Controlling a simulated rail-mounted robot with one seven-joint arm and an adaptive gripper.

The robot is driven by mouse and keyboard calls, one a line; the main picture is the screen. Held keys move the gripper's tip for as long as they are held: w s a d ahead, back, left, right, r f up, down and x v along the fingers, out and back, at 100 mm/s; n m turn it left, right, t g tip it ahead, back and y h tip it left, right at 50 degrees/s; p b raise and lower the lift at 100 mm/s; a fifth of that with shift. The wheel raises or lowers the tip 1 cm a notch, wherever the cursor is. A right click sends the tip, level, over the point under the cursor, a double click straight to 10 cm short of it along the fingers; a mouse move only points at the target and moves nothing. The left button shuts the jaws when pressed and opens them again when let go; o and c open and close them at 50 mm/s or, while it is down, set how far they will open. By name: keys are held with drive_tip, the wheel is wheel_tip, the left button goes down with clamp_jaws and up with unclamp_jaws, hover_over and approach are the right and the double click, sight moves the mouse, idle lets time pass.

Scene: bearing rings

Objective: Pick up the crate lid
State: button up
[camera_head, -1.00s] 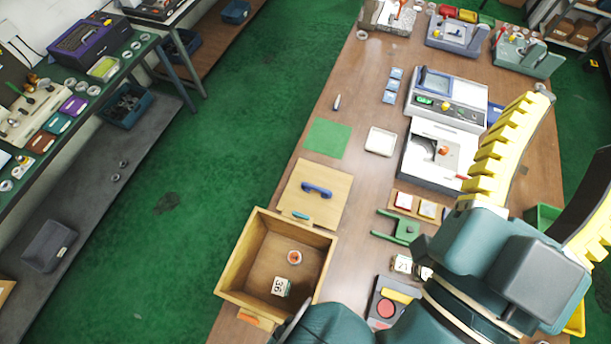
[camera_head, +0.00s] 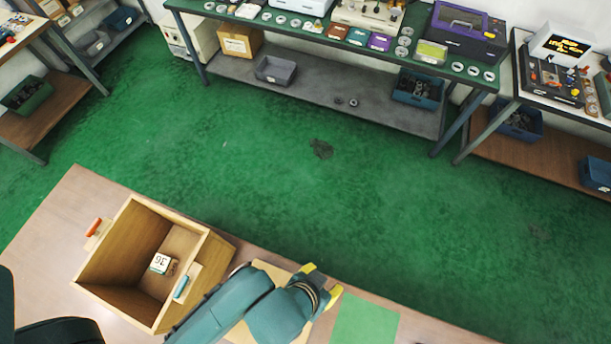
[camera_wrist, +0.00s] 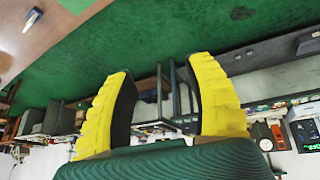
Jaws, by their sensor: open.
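The crate lid (camera_head: 238,333) is a flat tan wooden board on the table beside the open crate. In the head view my arm covers most of it, and its blue handle is hidden. The wooden crate (camera_head: 112,243) stands open to the left of the lid. My gripper (camera_head: 322,281) is over the lid's right side in this view; its height above the board is hard to tell. In the wrist view my gripper (camera_wrist: 160,95) has its two yellow fingers spread wide with nothing between them, and the lid does not show there.
A green mat (camera_head: 365,322) lies on the table right of the lid. A marker-like object (camera_wrist: 33,19) shows on the table in the wrist view. Beyond the green floor stands a loaded workbench (camera_head: 340,50).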

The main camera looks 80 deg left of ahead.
drive_tip(key=s+d+f+n+g+h+b, duration=0.1)
drive_tip(key=s+d+f+n+g, duration=0.15)
drive_tip(key=s+f, duration=0.35)
drive_tip(key=s+d+f+n+g+h+b, duration=0.15)
drive_tip(key=s+d+f, duration=0.25)
drive_tip(key=s, duration=0.5)
drive_tip(key=shift+m+g, duration=0.3)
drive_tip(key=shift+m, duration=0.1)
drive_tip(key=f, duration=0.3)
drive_tip(key=f+b, duration=0.1)
drive_tip(key=f, duration=0.7)
drive_tip(key=shift+w, duration=0.25)
drive_tip(key=f, duration=0.3)
drive_tip(key=f+b, duration=0.1)
drive_tip(key=f, duration=0.1)
drive_tip(key=shift+s+a+f, duration=0.2)
drive_tip(key=shift+s+a, duration=0.1)
clamp_jaws()
